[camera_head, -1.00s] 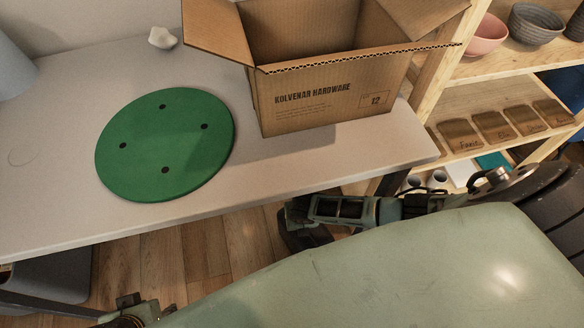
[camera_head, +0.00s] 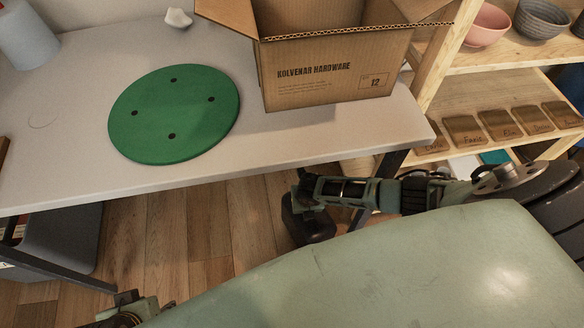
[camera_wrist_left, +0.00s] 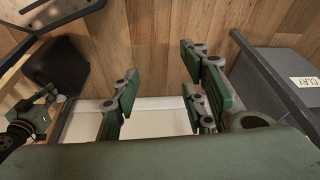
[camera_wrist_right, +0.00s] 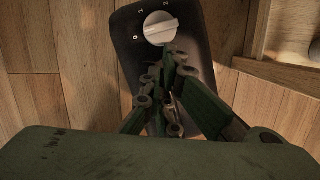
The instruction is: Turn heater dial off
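The heater is a dark, rounded box on the wood floor; in the right wrist view its top (camera_wrist_right: 125,48) carries a round light-grey dial (camera_wrist_right: 160,27) with a raised ridge. The ridge lies nearly crosswise; I cannot tell which end points. My right gripper (camera_wrist_right: 168,62) has its fingers drawn together, tips just below the dial in that view; contact is unclear. In the head view the heater (camera_head: 306,226) sits below my right gripper (camera_head: 306,188). My left gripper (camera_wrist_left: 163,88) is open and empty, away from the heater (camera_wrist_left: 55,65).
A white table (camera_head: 330,130) bears a green disc (camera_head: 175,115) and an open cardboard box (camera_head: 330,80). Its dark leg (camera_head: 388,165) stands near my right arm. A wooden shelf (camera_head: 480,75) is at the right. A grey bin (camera_head: 65,240) stands under the table at left.

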